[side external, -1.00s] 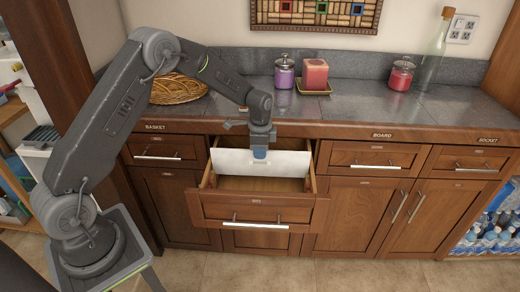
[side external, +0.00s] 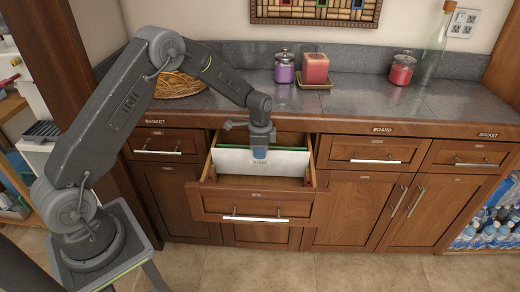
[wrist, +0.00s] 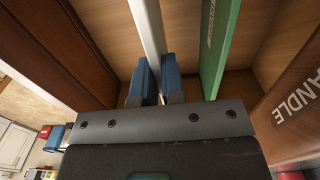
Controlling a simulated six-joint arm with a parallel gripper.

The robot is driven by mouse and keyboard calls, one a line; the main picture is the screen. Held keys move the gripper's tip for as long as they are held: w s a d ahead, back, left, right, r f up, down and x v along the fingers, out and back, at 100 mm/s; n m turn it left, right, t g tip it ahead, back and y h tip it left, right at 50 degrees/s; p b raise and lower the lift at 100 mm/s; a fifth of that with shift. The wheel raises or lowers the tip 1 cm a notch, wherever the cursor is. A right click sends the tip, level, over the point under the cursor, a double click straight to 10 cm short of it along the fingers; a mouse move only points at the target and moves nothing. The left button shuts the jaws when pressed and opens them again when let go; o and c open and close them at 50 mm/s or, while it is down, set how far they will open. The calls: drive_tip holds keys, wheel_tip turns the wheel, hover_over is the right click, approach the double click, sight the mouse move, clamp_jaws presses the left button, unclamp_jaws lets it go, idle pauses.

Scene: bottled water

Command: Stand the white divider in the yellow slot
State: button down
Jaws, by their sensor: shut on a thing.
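My gripper (side external: 260,154) is shut on the white divider (side external: 234,161), a thin upright panel, gripping it near the middle of its top edge. The divider is inside the open drawer (side external: 255,206) and spans most of its width. In the wrist view, the two blue fingers of my gripper (wrist: 159,82) pinch the white divider (wrist: 148,28) from both sides. I cannot tell whether the divider's lower edge touches the drawer floor. I cannot make out the yellow slot in either view.
A green panel (wrist: 219,45) stands beside the white divider, with a gap between them; only its top edge (side external: 228,148) shows in the side view. Drawer walls close in on both sides. A candle (side external: 315,68), jars and a basket (side external: 180,85) stand on the counter behind.

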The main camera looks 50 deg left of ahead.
drive_tip(key=shift+f, duration=1.95)
drive_tip(key=c, duration=1.1)
unclamp_jaws()
drive_tip(key=shift+c, duration=0.2)
drive_tip(key=shift+r, duration=0.1)
wheel_tip(320, 180, up, 14)
drive_tip(key=shift+f, duration=0.15)
drive_tip(key=s+d+r+n+t, duration=0.1)
drive_tip(key=s+d+r+n, duration=0.15)
drive_tip(key=s+r, duration=0.5)
drive_tip(key=s+d+r+n+t, duration=0.2)
drive_tip(key=s+d+r, duration=0.2)
drive_tip(key=s+r, duration=0.3)
drive_tip(key=s+d+r+n+t, duration=0.2)
drive_tip(key=s+d+n, duration=0.1)
drive_tip(key=s, duration=1.2)
drive_tip(key=shift+s+n+t, duration=0.2)
drive_tip(key=shift+n+t, duration=0.1)
drive_tip(key=shift+n, duration=0.45)
